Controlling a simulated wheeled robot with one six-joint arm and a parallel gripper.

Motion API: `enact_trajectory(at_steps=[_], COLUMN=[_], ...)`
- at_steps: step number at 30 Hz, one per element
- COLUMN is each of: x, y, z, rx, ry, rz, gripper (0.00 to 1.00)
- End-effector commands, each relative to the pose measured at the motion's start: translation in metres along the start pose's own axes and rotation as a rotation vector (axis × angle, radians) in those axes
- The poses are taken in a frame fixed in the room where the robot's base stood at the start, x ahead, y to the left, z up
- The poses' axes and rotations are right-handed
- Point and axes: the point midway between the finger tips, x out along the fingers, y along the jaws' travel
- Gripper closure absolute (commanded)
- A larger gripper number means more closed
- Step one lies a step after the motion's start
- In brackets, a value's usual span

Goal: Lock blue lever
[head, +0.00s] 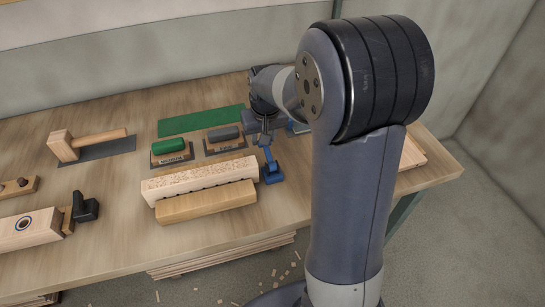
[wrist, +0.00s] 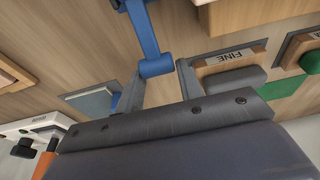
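The blue lever (head: 271,168) is at the right end of a light wooden block (head: 200,178) on the workbench, with its arm tilted up toward my gripper. In the wrist view the blue lever (wrist: 146,30) comes down from the top edge, and its rounded end lies between my fingertips. My gripper (wrist: 160,68) is open, with one finger on each side of that end. A small gap shows at the right finger; I cannot tell whether the left one touches. In the head view my gripper (head: 262,138) is small and partly hidden by my arm.
A grey-handled block marked FINE (head: 225,138) and a green-handled block (head: 171,151) stand behind the wooden block. A green mat (head: 200,120) lies further back. A mallet (head: 85,145) and a black-knobbed clamp (head: 84,208) are at the left. My arm hides part of the right side.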

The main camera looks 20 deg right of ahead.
Motion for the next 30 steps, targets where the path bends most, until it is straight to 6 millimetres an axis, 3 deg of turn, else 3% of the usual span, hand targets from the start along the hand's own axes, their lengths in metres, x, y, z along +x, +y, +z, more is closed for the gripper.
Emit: enact_trajectory(at_steps=[7,17,30], x=[-0.001,-0.006,-0.037], y=[0.0,0.0,0.0], z=[0.0,-0.001,-0.001], rx=[0.0,0.0,0.0], ry=[0.0,0.0,0.001], rz=[0.0,0.0,0.0], gripper=[0.45,0.45,0.45])
